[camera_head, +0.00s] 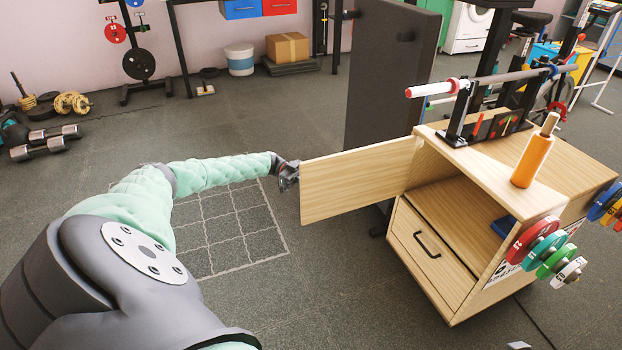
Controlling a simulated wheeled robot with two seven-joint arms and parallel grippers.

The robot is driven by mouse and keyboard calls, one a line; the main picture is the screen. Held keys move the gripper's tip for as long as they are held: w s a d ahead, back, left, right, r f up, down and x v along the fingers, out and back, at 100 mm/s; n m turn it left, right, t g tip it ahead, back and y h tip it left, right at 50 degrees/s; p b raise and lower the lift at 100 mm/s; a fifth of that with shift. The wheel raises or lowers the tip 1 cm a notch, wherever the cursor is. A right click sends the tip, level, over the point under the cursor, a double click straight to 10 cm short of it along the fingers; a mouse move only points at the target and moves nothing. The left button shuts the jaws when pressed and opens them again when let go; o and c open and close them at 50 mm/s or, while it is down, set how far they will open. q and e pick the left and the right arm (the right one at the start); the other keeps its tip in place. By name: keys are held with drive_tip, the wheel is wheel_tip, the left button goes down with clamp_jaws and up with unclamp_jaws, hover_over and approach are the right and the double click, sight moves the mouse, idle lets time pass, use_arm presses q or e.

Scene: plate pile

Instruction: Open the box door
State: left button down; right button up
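The wooden box (528,210) stands at the right, with an open upper compartment and a drawer (430,252) with a black handle below. Its flat wooden door (355,182) is swung wide open to the left, away from the compartment opening. My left gripper (288,176) is at the door's free left edge, touching or very close to it. Its fingers are small and dark here, so I cannot tell whether they grip the edge. My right gripper is not in view. A blue item (503,227) shows inside the compartment at its right side.
An orange cylinder (534,155) and a small barbell rack (480,125) stand on the box top. Coloured weight plates (533,240) hang on its right side. A dark upright panel (388,80) stands behind the door. Dumbbells (45,143) lie far left; the middle floor is clear.

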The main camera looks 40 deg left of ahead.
use_arm(q)
drive_tip(key=shift+w+d+r, duration=0.2)
drive_tip(key=shift+w+d, duration=0.1)
drive_tip(key=shift+w, duration=0.05)
drive_tip(key=c, duration=1.9)
unclamp_jaws()
drive_tip(key=o, duration=0.4)
drive_tip(key=shift+w+d, duration=0.15)
drive_tip(key=shift+d, duration=0.05)
drive_tip(key=shift+c, duration=0.2)
drive_tip(key=shift+o, duration=0.3)
drive_tip(key=shift+f, duration=0.1)
drive_tip(key=s+a, duration=0.1)
drive_tip(key=a, duration=0.7)
drive_tip(key=shift+s, duration=0.2)
drive_tip(key=shift+f, duration=0.1)
